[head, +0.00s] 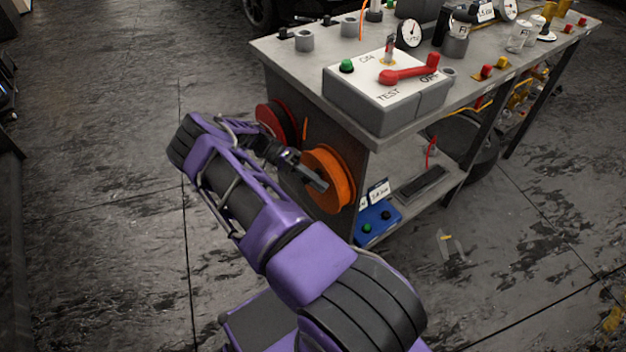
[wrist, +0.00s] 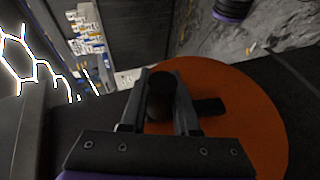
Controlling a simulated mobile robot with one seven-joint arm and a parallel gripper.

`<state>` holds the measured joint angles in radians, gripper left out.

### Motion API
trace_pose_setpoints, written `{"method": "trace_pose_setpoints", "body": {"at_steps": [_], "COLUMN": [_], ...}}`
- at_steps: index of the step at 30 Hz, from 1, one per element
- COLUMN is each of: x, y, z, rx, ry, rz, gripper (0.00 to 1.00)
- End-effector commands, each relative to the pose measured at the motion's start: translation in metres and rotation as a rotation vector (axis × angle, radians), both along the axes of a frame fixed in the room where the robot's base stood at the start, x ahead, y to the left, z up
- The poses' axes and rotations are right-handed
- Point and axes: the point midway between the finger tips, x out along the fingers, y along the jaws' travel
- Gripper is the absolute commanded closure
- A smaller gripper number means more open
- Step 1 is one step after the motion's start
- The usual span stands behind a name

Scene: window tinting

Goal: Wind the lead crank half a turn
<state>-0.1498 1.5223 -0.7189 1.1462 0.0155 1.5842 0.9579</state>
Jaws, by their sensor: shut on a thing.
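An orange reel (head: 340,172) is mounted on the near end of the grey bench. It fills the right of the wrist view as an orange disc (wrist: 250,115). A dark crank arm (wrist: 209,106) lies across its face, with a dark round knob (wrist: 161,82) at one end. My gripper (head: 300,167) reaches the reel from the left. In the wrist view its fingers (wrist: 163,98) stand on both sides of the knob and are shut on it. The fingers hide part of the crank.
A red reel (head: 270,122) is beside the orange one, close to my arm. A control box (head: 365,105) with a red lever (head: 410,73) stands on the bench top (head: 290,55). A blue box (head: 377,222) sits on the lower shelf. The floor left of the bench is clear.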

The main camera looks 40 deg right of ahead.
Motion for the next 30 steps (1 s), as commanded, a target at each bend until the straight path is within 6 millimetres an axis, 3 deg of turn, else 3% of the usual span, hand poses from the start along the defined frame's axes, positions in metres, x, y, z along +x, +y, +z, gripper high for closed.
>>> {"method": "trace_pose_setpoints", "body": {"at_steps": [21, 22, 26, 30], "x": [-0.0082, -0.0082, -0.008, -0.0079], "y": [0.003, 0.003, 0.0023, 0.0014], "z": [-0.0024, -0.0024, -0.0015, -0.0005], "rx": [0.008, 0.008, 0.006, 0.004], "ry": [0.024, 0.024, 0.024, 0.024], "rz": [-0.001, -0.001, -0.001, -0.001], "gripper": [1.0, 0.67, 0.44, 0.41]}}
